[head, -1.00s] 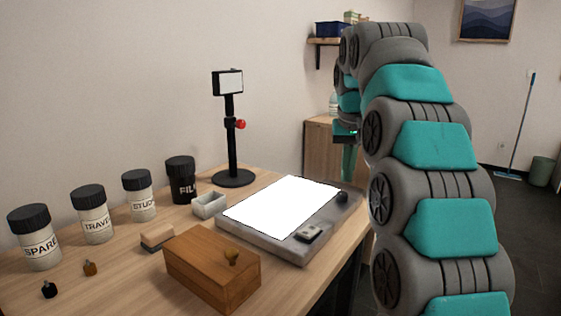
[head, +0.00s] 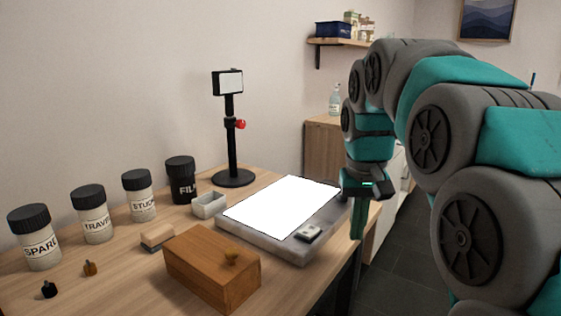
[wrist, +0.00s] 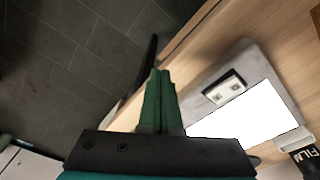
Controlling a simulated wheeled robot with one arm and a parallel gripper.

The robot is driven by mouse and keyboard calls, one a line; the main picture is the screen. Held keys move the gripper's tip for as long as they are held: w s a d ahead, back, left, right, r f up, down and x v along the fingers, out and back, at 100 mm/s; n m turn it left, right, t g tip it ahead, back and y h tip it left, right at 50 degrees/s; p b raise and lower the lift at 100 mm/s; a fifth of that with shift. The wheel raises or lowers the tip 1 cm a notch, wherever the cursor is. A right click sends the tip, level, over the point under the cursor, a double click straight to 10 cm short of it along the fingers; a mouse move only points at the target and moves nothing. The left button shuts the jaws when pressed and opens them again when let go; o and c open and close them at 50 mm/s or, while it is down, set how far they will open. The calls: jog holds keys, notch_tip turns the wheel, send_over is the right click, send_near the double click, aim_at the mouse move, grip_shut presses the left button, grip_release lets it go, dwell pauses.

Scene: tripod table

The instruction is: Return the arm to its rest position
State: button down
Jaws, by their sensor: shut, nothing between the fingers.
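My gripper (head: 357,228) hangs at the end of my arm with its green fingers pointing down. In the head view it is at the right edge of the light pad (head: 268,247), overlapping the table's right edge in the picture. The fingers are together and empty. In the wrist view the shut fingers (wrist: 157,78) show over the gap between the dark floor and the table edge, with the light pad to their right. My arm is bent, its large links filling the right of the head view.
On the table (head: 120,262) stand a wooden box (head: 205,270), several labelled jars, a small open tray (head: 209,206) and a black stand (head: 232,140). A small device (head: 308,233) lies on the pad. A cabinet (head: 322,150) is behind. Dark floor (head: 400,262) is open right of the table.

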jog(key=s+f+g, duration=0.1)
jog(key=s+f, duration=0.8)
jog(key=s, duration=0.5)
jog(key=s+f+g, duration=0.2)
jog(key=s+f, duration=0.8)
jog(key=s, duration=0.5)
jog(key=shift+s+f, duration=0.15)
jog(key=shift+s, duration=0.15)
